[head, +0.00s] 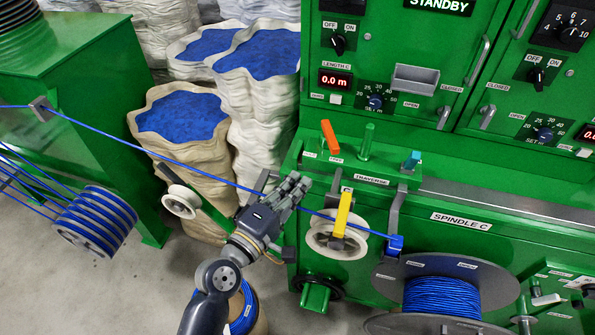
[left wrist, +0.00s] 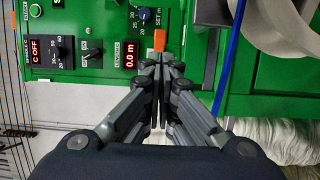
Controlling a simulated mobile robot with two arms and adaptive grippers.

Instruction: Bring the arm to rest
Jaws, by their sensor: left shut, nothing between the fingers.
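My left gripper (head: 297,183) is shut and empty, in front of the green machine, near the middle of the head view. My left arm (head: 208,300) reaches up to it from the bottom. In the left wrist view the closed fingers (left wrist: 160,60) point toward the machine panel, with the orange lever (left wrist: 159,40) just beyond the tips. The blue cable (head: 150,152) runs from the left, passes behind the gripper and reaches the blue guide (head: 395,244). I cannot tell whether the gripper touches it. My right gripper is not in view.
The spindle reel (head: 398,285) with wound blue cable is at lower right. A yellow lever (head: 342,215) and white pulley (head: 322,240) stand right of the gripper. The orange lever shows above (head: 329,137). Sacks of blue granules (head: 180,115) stand behind. Grey floor (head: 90,300) is open at lower left.

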